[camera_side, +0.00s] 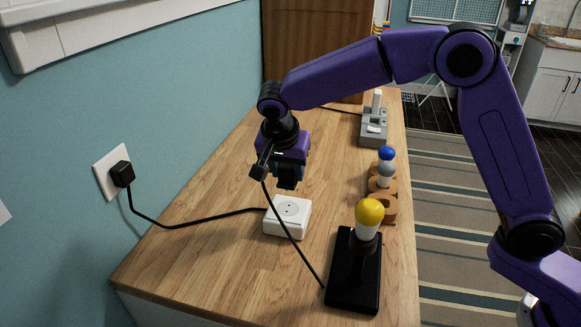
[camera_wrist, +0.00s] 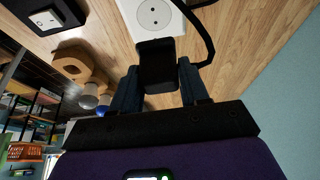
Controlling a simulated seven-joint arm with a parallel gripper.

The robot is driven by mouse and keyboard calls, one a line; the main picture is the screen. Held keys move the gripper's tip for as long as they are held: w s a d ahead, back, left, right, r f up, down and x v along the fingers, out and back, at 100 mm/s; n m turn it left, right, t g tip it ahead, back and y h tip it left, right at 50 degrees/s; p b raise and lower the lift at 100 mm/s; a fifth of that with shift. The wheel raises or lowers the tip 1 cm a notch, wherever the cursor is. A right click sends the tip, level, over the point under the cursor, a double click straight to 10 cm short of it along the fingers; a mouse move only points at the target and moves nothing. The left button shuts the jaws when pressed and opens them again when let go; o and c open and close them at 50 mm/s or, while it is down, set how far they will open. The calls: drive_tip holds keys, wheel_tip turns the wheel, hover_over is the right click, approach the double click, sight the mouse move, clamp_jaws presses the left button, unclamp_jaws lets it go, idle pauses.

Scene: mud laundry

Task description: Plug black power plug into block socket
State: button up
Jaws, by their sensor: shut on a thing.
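The white block socket (camera_side: 288,217) sits on the wooden worktop, its round outlet facing up. Its outlet also shows at the top of the wrist view (camera_wrist: 153,13). My gripper (camera_side: 288,182) is above and slightly behind the block in the side view, pointing down. In the wrist view, it is shut on the black power plug (camera_wrist: 156,58), held between the two fingers. The plug is apart from the socket in the side view, with a gap below the fingers. Its prongs are hidden. A black cord (camera_wrist: 207,42) curves away from the plug.
A lamp with a yellow bulb (camera_side: 369,213) on a black base (camera_side: 351,285) stands front right. Wooden holders (camera_side: 382,187) with a blue-topped bulb (camera_side: 386,155) and a grey device (camera_side: 373,128) line the right edge. The block's cord (camera_side: 185,224) runs to a wall plug (camera_side: 122,174).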

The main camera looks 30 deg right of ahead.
sight(286, 188)
drive_tip(key=shift+f, duration=2.9)
drive_tip(key=shift+f, duration=0.6)
idle(0.4)
drive_tip(key=o, duration=1.1)
drive_tip(key=shift+c, duration=0.2)
drive_tip(key=v, duration=1.7)
drive_tip(key=shift+r, duration=0.2)
